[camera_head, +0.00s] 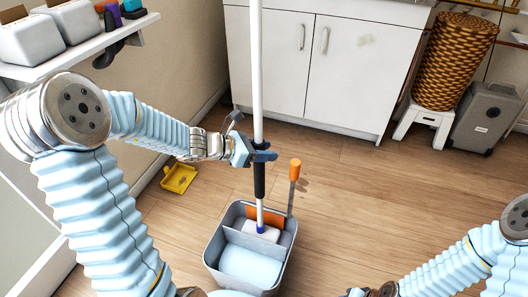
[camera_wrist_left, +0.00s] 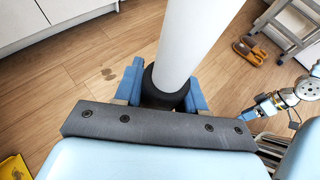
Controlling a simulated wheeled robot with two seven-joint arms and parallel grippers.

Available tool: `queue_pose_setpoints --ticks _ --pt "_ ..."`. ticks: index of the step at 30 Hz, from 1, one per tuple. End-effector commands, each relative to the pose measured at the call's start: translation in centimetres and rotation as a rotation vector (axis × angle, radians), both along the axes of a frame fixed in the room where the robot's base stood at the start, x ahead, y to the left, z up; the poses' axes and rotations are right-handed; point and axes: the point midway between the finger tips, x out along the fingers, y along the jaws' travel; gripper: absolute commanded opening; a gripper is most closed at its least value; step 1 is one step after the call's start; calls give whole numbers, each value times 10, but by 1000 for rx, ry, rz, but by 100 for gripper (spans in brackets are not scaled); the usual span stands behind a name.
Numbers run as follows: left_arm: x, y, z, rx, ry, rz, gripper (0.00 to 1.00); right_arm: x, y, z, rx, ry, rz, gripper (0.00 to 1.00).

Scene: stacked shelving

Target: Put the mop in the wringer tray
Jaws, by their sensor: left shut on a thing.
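The mop (camera_head: 257,70) stands nearly upright, with a white pole, a black grip and a blue joint near its foot. My left gripper (camera_head: 264,156) is shut on the pole at the top of the black grip; the left wrist view shows its blue fingers either side of the pole (camera_wrist_left: 190,35). The mop's white head (camera_head: 262,232) is at the rear compartment of the grey bucket (camera_head: 212,252), by the orange wringer part (camera_head: 281,218). I cannot tell whether it rests on the tray. My right gripper (camera_head: 368,291) is at the bottom edge, partly cut off.
The bucket's front compartment holds pale blue water (camera_head: 250,266). An orange-topped lever (camera_head: 295,170) rises at its right. A yellow dustpan (camera_head: 179,178) lies left. White cabinets (camera_head: 340,70) stand behind; a wicker basket (camera_head: 452,60) sits on a white stool (camera_head: 420,117). Floor right of the bucket is clear.

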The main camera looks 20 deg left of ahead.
Motion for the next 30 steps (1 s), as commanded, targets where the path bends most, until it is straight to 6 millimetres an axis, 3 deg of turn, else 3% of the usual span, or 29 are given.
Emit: queue_pose_setpoints --ticks 5,6,11,22,30 --pt "1 0 -1 -1 -3 -1 0 0 -1 -3 -1 0 -1 43" --pt "0 0 -3 0 0 0 41 0 -1 -3 -1 0 -1 43" --pt "0 0 -2 0 0 0 65 0 -1 -2 -1 0 -1 43" --pt "-1 2 3 1 -1 2 65 0 0 2 0 0 0 43" --pt "-38 38 28 3 -2 5 65 0 1 10 1 0 2 43"
